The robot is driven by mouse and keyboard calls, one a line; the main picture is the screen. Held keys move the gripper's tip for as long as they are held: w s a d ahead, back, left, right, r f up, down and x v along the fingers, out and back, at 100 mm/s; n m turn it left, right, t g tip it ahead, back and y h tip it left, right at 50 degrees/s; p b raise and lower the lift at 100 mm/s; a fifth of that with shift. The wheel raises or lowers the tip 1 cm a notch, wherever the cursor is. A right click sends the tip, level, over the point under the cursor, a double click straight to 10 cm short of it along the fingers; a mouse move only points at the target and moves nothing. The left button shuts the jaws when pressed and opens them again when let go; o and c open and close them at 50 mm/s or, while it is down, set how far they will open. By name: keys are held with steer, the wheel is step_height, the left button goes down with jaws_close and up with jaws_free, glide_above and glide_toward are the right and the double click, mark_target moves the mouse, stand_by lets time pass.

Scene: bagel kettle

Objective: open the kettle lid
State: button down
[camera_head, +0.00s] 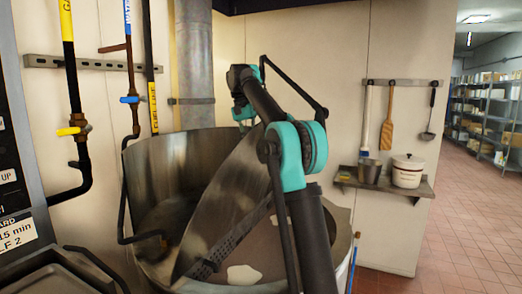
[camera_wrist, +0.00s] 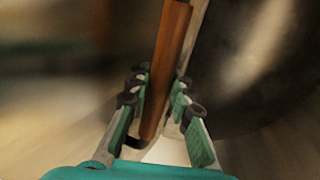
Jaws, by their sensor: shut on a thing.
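The big steel kettle (camera_head: 150,170) stands in the middle of the head view. Its steel lid (camera_head: 222,195) is raised and steeply tilted, leaving the left part of the kettle's inside in view. In the wrist view, a brown bar-like handle (camera_wrist: 168,45) runs between the fingers of my gripper (camera_wrist: 158,84), which is shut on it. A curved dark metal surface (camera_wrist: 255,65) shows right of the handle, likely the lid. In the head view, my wrist is near the lid's upper edge; the fingertips and handle are hidden there.
Pipes with yellow and blue valve handles (camera_head: 128,99) run down the wall on the left. A shelf (camera_head: 385,187) with a white pot (camera_head: 408,170) and hanging utensils is on the right wall. Open tiled floor (camera_head: 460,235) lies at the far right.

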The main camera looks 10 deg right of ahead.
steer(key=shift+g+h, duration=0.4)
steer(key=shift+h, duration=0.2)
steer(key=shift+w+a, duration=0.6)
steer(key=shift+a, duration=0.25)
steer(key=shift+w+a, duration=0.6)
steer(key=shift+a, duration=0.25)
steer(key=c, duration=1.3)
jaws_free()
steer(key=shift+c, duration=0.2)
steer(key=shift+s+d, duration=0.1)
steer(key=shift+d, duration=0.05)
